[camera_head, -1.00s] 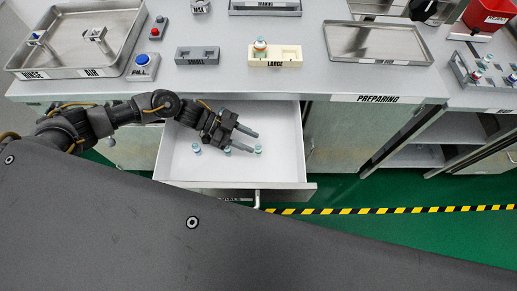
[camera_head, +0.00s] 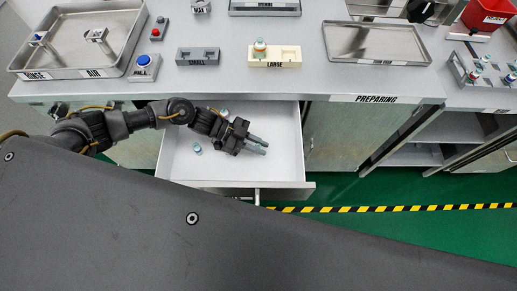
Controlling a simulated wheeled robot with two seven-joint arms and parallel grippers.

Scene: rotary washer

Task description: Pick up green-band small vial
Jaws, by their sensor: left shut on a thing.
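My left gripper (camera_head: 260,144) reaches into the open white drawer (camera_head: 283,176) with its fingers close together, shut on a small vial. The held vial is mostly hidden by the fingers, and its band colour cannot be told. A small vial with a bluish top (camera_head: 197,149) stands in the left part of the drawer. Another small vial (camera_head: 224,112) shows behind my left wrist, partly covered. Band colours are too small to tell for sure. My right gripper is not in view.
Above the drawer, the counter holds a grey SMALL rack (camera_head: 197,56), a cream LARGE rack (camera_head: 263,63) with a vial in it, a blue button box (camera_head: 143,67) and a metal tray (camera_head: 375,43). The drawer's front and side walls surround the gripper.

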